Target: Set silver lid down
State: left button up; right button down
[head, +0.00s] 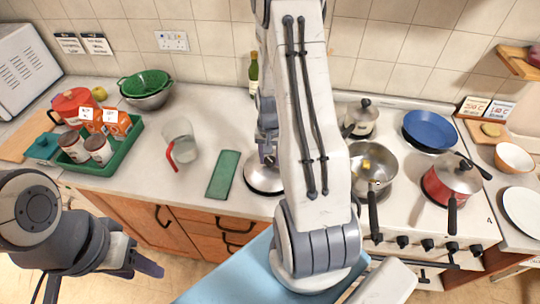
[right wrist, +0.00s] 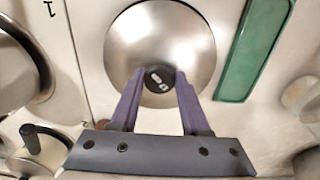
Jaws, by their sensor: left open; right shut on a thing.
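The silver lid (head: 262,180) is a round metal dome at the counter's front edge, between a green mat and the stove. My right arm hides part of it in the head view. In the right wrist view the lid (right wrist: 135,35) shows its domed top, with a dark knob (right wrist: 159,79) between the fingers. My right gripper (right wrist: 160,76) is shut on this knob. I cannot tell whether the lid's rim touches the counter. My left gripper (head: 145,262) is open and empty, low at the left, in front of the cabinets and away from the lid.
The green mat (head: 223,174) lies left of the lid. A clear jug (head: 179,140) with a red handle and a green crate (head: 110,160) stand further left. An open steel saucepan (head: 373,165) is on the stove (head: 405,215), beside a red pot (head: 452,180) and a blue pan (head: 430,130).

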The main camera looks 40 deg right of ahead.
jog(key=shift+f, duration=0.15)
jog(key=shift+c, duration=1.9)
grip_release()
